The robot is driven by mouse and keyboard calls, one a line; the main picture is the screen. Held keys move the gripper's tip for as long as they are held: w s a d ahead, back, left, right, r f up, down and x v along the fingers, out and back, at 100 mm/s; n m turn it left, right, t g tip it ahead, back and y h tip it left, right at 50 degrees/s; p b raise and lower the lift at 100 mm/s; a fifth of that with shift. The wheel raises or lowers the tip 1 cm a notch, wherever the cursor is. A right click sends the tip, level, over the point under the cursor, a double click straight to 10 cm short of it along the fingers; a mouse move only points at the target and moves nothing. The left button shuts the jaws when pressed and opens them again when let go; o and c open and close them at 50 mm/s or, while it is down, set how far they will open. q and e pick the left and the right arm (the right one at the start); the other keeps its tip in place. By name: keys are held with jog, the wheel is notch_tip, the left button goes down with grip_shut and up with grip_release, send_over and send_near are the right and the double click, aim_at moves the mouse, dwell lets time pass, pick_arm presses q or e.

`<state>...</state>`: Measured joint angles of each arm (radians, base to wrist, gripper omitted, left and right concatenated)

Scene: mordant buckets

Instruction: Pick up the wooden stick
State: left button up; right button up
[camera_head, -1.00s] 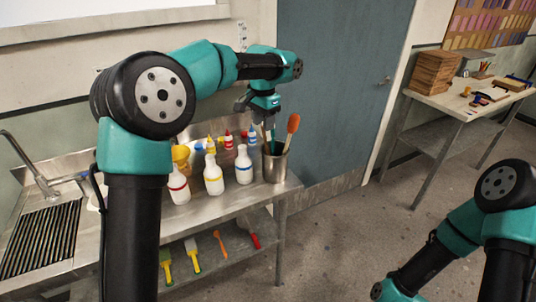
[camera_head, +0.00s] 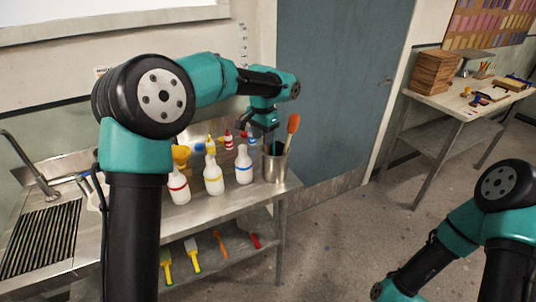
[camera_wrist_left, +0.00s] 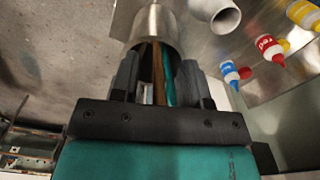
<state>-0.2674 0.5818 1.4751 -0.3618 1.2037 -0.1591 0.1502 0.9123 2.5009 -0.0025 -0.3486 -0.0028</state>
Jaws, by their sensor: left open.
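A brown wooden stick (camera_wrist_left: 158,74) stands in a metal cup (camera_head: 275,168) with a teal stick (camera_wrist_left: 168,78) beside it. In the left wrist view the cup's body (camera_wrist_left: 155,24) is just beyond my fingertips. My left gripper (camera_wrist_left: 158,66) is open, with one finger on each side of the two sticks. I cannot tell whether either finger touches them. In the head view my left gripper (camera_head: 266,122) is above the cup, and the wooden stick cannot be picked out there. An orange-headed spatula (camera_head: 292,125) also stands in the cup. My right gripper is out of view.
White squeeze bottles (camera_head: 213,178) stand left of the cup on the steel bench (camera_head: 240,203). Small colored bottles are behind them; a blue-labelled one (camera_wrist_left: 231,73) shows in the wrist view. A sink (camera_head: 40,240) is at left. Brushes lie on the lower shelf.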

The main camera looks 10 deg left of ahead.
pick_arm(q)
grip_shut()
dwell(0.3)
dwell(0.3)
notch_tip(320, 180, up, 10)
jog(key=shift+r, duration=0.1)
dwell(0.4)
dwell(0.5)
jog(key=shift+r, duration=2.35)
